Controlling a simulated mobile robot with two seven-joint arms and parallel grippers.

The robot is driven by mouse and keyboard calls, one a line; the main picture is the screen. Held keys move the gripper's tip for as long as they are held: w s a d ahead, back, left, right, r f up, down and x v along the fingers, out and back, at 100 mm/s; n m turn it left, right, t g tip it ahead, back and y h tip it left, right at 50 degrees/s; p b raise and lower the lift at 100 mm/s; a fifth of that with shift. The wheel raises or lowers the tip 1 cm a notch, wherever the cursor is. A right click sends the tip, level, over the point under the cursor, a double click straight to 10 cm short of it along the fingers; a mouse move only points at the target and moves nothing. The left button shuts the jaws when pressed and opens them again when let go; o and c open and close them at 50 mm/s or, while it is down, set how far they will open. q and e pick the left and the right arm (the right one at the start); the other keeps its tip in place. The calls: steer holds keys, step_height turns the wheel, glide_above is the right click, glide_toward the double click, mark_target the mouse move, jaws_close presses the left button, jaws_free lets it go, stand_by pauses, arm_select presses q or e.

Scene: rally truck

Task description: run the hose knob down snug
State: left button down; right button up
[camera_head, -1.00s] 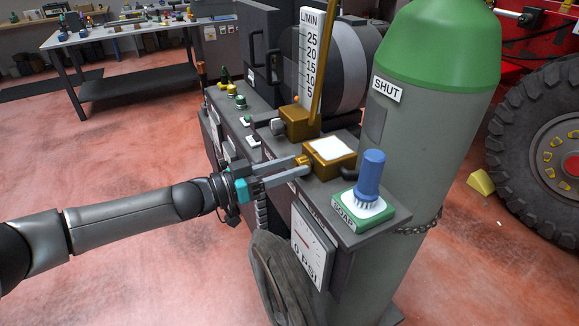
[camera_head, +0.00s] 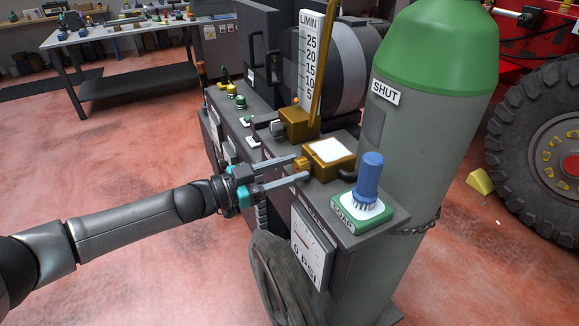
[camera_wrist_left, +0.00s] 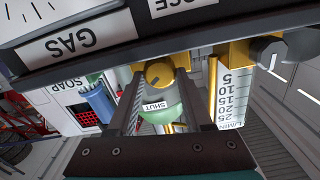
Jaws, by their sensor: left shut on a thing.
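The brass hose knob (camera_head: 301,164) sticks out of the side of the brass block (camera_head: 336,171), which has a white top plate. In the left wrist view the knob (camera_wrist_left: 160,75) shows as a round brass end with a dark mark on its face. My left gripper (camera_head: 302,168) is shut on the knob, one finger on each side. In the left wrist view the two fingers (camera_wrist_left: 157,88) flank it. The knob's threads and the seat behind it are hidden. My right gripper is in neither view.
A blue brush (camera_head: 370,177) stands on the green soap dish (camera_head: 342,213) at the shelf's right end. The flow gauge (camera_head: 310,60) rises behind the block. The green-topped cylinder (camera_head: 425,130) stands at the right. A pressure dial (camera_head: 311,246) and a coiled hose (camera_head: 275,275) are below.

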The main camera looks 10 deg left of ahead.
arm_select(q)
steer(key=shift+f+m, duration=0.1)
steer(key=shift+m, duration=1.3)
steer(key=shift+s, duration=0.1)
steer(key=shift+c, duration=1.5)
jaws_free()
steer(key=shift+a, duration=0.1)
steer(key=v, duration=1.5)
steer(key=shift+b, duration=0.4)
